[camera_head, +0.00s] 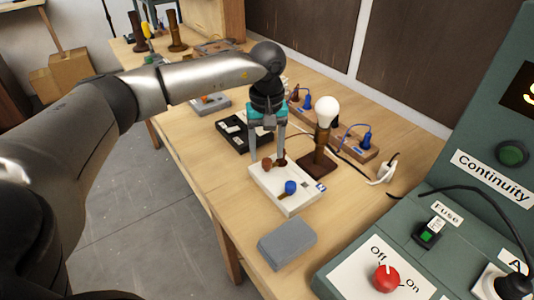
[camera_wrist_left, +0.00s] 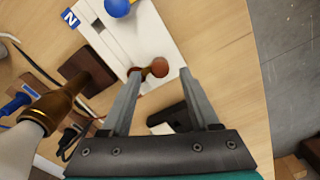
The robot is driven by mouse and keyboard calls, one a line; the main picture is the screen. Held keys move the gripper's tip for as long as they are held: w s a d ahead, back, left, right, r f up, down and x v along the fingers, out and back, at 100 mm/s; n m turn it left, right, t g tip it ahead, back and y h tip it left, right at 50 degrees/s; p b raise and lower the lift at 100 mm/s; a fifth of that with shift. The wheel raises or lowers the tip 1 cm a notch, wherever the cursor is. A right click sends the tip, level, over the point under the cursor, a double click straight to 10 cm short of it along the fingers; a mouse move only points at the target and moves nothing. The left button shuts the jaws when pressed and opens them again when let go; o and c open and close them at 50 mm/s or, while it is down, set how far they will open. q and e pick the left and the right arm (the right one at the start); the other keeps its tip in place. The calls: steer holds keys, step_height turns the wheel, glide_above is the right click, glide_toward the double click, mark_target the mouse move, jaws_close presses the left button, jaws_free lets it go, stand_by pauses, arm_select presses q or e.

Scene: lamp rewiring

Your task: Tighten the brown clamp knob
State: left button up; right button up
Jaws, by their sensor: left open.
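The brown clamp knob (camera_head: 267,163) sits at the far end of a white terminal block (camera_head: 310,200). In the left wrist view the brown knob (camera_wrist_left: 160,67) has a round head on a short stem and shows between my fingertips. My left gripper (camera_head: 268,160) is open and points down over that end of the block, one finger on each side of the knob. The fingers (camera_wrist_left: 159,76) do not appear closed on it. A blue knob (camera_head: 290,187) is at the near end of the same block. My right gripper is not in view.
A lamp with a white bulb (camera_head: 326,110) and brown base (camera_head: 317,166) stands close to the right of the block. A black tray (camera_head: 236,146) lies behind, and a grey box (camera_head: 287,243) in front. A green test panel (camera_head: 450,210) stands at right, with cables nearby.

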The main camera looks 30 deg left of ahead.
mark_target(267, 160)
arm_select(q)
step_height(267, 160, up, 13)
steer(key=p, duration=0.1)
steer(key=shift+r, duration=0.15)
stand_by(0.5)
